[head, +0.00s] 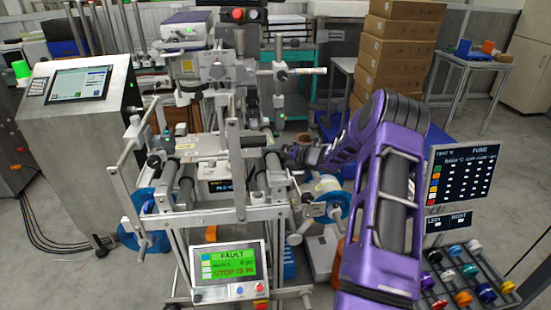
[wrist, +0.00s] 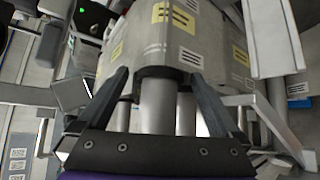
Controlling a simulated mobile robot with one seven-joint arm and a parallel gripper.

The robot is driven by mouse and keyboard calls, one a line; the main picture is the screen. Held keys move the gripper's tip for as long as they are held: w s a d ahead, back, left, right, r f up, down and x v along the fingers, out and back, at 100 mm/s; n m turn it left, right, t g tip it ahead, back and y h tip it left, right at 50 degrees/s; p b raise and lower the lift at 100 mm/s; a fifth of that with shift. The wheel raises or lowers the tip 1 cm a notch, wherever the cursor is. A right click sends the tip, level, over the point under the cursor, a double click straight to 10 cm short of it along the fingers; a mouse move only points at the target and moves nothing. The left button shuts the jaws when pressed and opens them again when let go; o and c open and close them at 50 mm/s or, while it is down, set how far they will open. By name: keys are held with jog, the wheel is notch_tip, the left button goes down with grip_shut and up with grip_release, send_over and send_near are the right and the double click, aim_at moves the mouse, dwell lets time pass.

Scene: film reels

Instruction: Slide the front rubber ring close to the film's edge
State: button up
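The film (wrist: 140,40), a grey web with yellow and white printed labels, runs over a roller in the wrist view. It also shows in the head view (head: 200,149). A dark band, apparently the front rubber ring (wrist: 168,72), sits around the roller right beside the film's near edge. The bare pale roller end (wrist: 158,108) comes toward me from it. My gripper (wrist: 158,76) is open, with one dark finger on each side of the roller; I cannot tell whether they touch the ring. In the head view my gripper (head: 292,154) is at the roller's right end, and the ring is too small to make out.
A metal frame with upright posts (head: 238,165) and blue reels (head: 330,209) surrounds the rollers. A green FAULT panel (head: 229,270) is in front. A grey console (head: 75,130) stands left; a rack of coloured spools (head: 465,280) stands right. Pale bars flank my gripper closely.

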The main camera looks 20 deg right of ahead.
jog(key=shift+s+d, duration=0.1)
jog(key=shift+s, duration=0.05)
jog(key=v, duration=1.7)
jog(key=shift+s, duration=0.15)
